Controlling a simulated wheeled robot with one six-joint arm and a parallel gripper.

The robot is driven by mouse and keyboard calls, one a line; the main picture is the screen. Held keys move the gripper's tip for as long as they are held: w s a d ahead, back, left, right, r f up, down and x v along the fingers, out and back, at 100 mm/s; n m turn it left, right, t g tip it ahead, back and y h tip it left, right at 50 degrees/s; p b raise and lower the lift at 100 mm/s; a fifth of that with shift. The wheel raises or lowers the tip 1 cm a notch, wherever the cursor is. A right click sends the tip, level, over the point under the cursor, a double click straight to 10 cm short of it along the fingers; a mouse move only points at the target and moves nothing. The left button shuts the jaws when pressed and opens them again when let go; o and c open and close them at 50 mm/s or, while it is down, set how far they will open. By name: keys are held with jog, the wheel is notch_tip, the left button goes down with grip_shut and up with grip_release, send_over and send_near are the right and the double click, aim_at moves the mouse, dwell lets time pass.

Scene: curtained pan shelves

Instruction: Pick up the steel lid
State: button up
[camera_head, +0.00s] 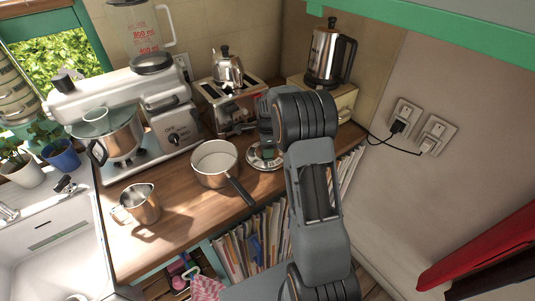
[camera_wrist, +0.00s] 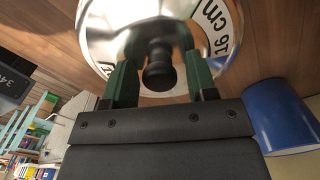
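The steel lid (camera_head: 256,163) lies on the wooden counter, partly covered by my arm in the head view. In the wrist view the shiny lid (camera_wrist: 102,36) has a "16 cm" marking on its rim and a black knob (camera_wrist: 158,72) at its middle. My gripper (camera_wrist: 160,78) is open, with one green finger on each side of the knob. Narrow gaps show between the fingers and the knob. In the head view my gripper (camera_head: 267,148) is down at the lid, its fingertips largely hidden.
A saucepan (camera_head: 216,160) stands left of the lid, its dark handle pointing toward the counter's front edge. A toaster (camera_head: 228,104) with a kettle on it is behind. A steel jug (camera_head: 141,203) stands front left. Books (camera_head: 250,243) fill the shelf below. A wall rises on the right.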

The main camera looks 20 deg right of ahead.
jog(key=c, duration=0.9)
jog(key=shift+r, duration=0.2)
